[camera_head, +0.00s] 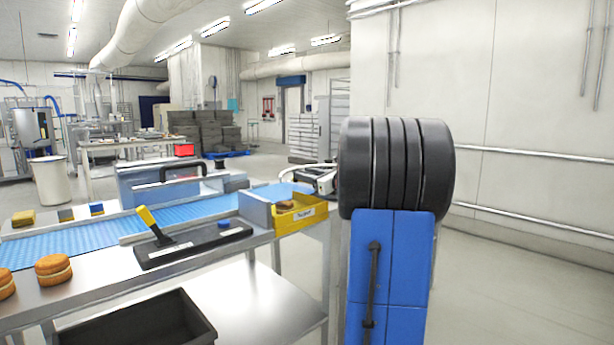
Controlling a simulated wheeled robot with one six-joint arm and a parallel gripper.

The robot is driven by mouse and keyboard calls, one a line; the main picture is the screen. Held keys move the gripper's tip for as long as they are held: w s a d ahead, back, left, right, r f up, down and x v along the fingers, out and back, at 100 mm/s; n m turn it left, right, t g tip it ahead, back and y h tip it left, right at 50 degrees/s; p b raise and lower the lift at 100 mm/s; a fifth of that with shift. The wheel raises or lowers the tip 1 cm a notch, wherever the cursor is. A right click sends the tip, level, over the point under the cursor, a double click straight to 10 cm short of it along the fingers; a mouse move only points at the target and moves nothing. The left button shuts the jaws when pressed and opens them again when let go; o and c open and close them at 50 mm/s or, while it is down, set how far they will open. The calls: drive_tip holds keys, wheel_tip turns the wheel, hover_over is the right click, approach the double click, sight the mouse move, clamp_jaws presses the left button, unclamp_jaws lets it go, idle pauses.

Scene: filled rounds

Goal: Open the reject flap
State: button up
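A lever with a yellow grip (149,217) rises from a long black base (195,243) on the near side of the blue conveyor (85,236). The lever leans to the left. A yellow tray (306,217) with a small label, too small to read surely, stands at the conveyor's right side and holds a round filled biscuit (285,206). A grey-blue upright plate (256,209) stands at the tray's left end; I cannot tell whether it is the reject flap. My gripper cannot be made out in this view.
My blue and black arm parts fill the right middle. Filled rounds (53,269) sit on the steel table (100,292) at left. A black crate (150,325) is below at the front. A blue box (160,184) with a black handle stands behind the conveyor. Floor at right is clear.

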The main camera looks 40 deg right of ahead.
clamp_jaws()
drive_tip(key=shift+r, duration=0.15)
